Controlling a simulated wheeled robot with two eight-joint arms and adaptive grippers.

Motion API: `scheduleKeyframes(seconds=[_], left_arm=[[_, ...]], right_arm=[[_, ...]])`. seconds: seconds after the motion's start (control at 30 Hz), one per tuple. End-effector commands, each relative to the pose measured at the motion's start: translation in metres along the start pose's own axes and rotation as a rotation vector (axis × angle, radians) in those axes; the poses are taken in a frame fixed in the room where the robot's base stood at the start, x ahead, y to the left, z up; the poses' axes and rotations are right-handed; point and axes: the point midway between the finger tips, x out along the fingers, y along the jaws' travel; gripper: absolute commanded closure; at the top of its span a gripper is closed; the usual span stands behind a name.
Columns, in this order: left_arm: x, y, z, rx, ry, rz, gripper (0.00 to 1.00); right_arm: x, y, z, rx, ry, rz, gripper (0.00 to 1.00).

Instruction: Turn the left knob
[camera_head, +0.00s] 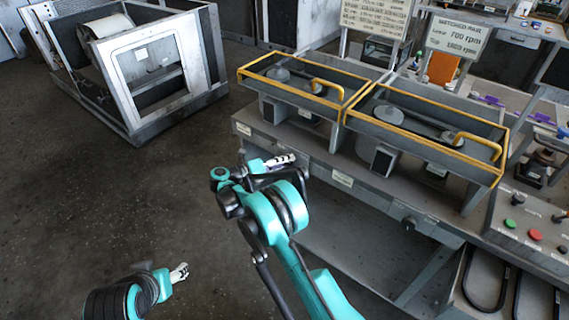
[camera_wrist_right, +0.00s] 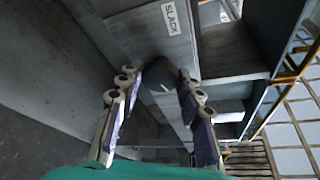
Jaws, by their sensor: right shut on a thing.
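The left knob is a dark round knob on the front of the grey bench (camera_head: 330,158). It shows between the two fingers in the right wrist view (camera_wrist_right: 160,78), but my gripper and arm hide it in the head view. My right gripper (camera_head: 286,160) reaches the bench front from the left, with its fingers on either side of the knob and shut on it. A second dark knob (camera_head: 409,224) sits further right on the same front. My left gripper (camera_head: 180,272) is low at the left over the floor, apart from the bench; its finger opening cannot be made out.
A label reading SLACK (camera_wrist_right: 176,16) is on the panel near the knob. Yellow-framed guards (camera_head: 345,112) cover belts and pulleys on the bench top. A control box (camera_head: 530,230) with green and red buttons stands at the right. A metal housing (camera_head: 150,75) stands back left. Floor between is clear.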

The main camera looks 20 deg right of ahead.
Motion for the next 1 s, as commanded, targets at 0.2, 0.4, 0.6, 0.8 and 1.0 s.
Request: scheduleKeyframes(seconds=[0.2, 0.4, 0.6, 0.8, 1.0], left_arm=[[0.0005, 0.0, 0.0003, 0.0, 0.0, 0.0, 0.43], [0.0004, 0.0, 0.0003, 0.0, 0.0, 0.0, 0.43], [0.0004, 0.0, 0.0003, 0.0, 0.0, 0.0, 0.43], [0.0004, 0.0, 0.0003, 0.0, 0.0, 0.0, 0.43], [0.0004, 0.0, 0.0003, 0.0, 0.0, 0.0, 0.43]], right_arm=[[0.0005, 0.0017, 0.0009, -0.19, -0.003, -0.08, 0.93], [0.0007, 0.0028, 0.0004, -0.362, -0.003, -0.152, 0.93], [0.0009, 0.0036, 0.0001, -0.515, -0.003, -0.215, 0.93], [0.0011, 0.004, -0.0002, -0.632, -0.004, -0.264, 0.93], [0.0012, 0.0044, -0.0002, -0.705, -0.004, -0.293, 0.93]])
